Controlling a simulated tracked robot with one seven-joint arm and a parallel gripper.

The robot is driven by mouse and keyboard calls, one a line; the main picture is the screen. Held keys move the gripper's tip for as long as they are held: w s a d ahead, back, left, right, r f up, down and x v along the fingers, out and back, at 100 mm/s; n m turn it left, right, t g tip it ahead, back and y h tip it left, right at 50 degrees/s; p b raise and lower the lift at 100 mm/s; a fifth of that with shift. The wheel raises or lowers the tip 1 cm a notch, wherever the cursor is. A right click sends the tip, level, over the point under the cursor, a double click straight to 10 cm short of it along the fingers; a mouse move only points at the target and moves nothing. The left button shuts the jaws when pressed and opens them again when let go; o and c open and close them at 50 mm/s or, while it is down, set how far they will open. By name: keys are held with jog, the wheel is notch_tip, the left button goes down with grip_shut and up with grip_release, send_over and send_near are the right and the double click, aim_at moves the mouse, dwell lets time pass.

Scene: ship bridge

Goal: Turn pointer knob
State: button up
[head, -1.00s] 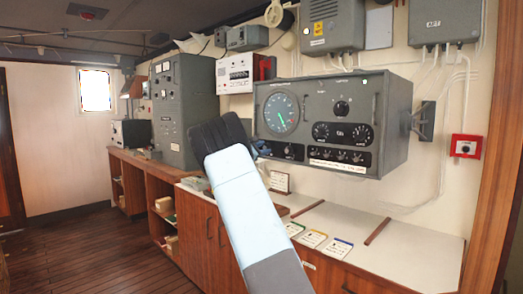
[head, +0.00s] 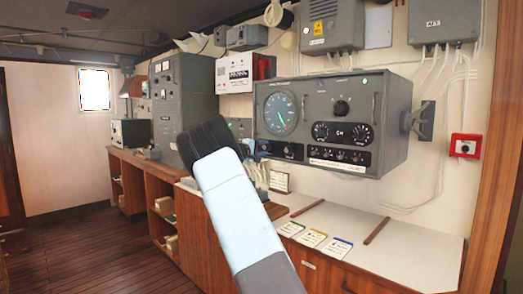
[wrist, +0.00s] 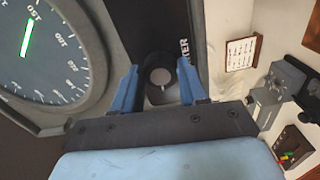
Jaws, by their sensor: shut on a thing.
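The pointer knob (wrist: 158,78) is a dark round knob with a short white mark, low on the grey instrument console (head: 385,100) on the wall. In the wrist view my gripper (wrist: 158,70) has one blue finger on each side of the knob and is shut on it. Part of a label shows beside the knob. In the head view my arm's dark joint and pale link stand left of the console, and my gripper is mostly hidden there.
The console's round dial (head: 281,113) with a green needle is close to my gripper and fills the left of the wrist view (wrist: 35,60). Several other knobs sit on the panel. Cards (head: 312,238) lie on the counter (head: 400,250) below; a red wall box (head: 466,146) is at right.

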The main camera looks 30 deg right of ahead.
jog(key=m, duration=0.4)
jog(key=shift+s+d+f+m, duration=0.2)
jog(key=shift+d+f+m, duration=0.1)
jog(key=shift+m, duration=0.1)
jog(key=shift+a, duration=0.1)
jog(key=o, duration=0.8)
jog(key=shift+w, duration=0.15)
jog(key=shift+c, duration=0.2)
jog(key=shift+o, duration=1.4)
jog(key=shift+a, duration=0.1)
jog(key=shift+a, duration=0.1)
jog(key=shift+a, duration=0.2)
jog(key=v, duration=1.3)
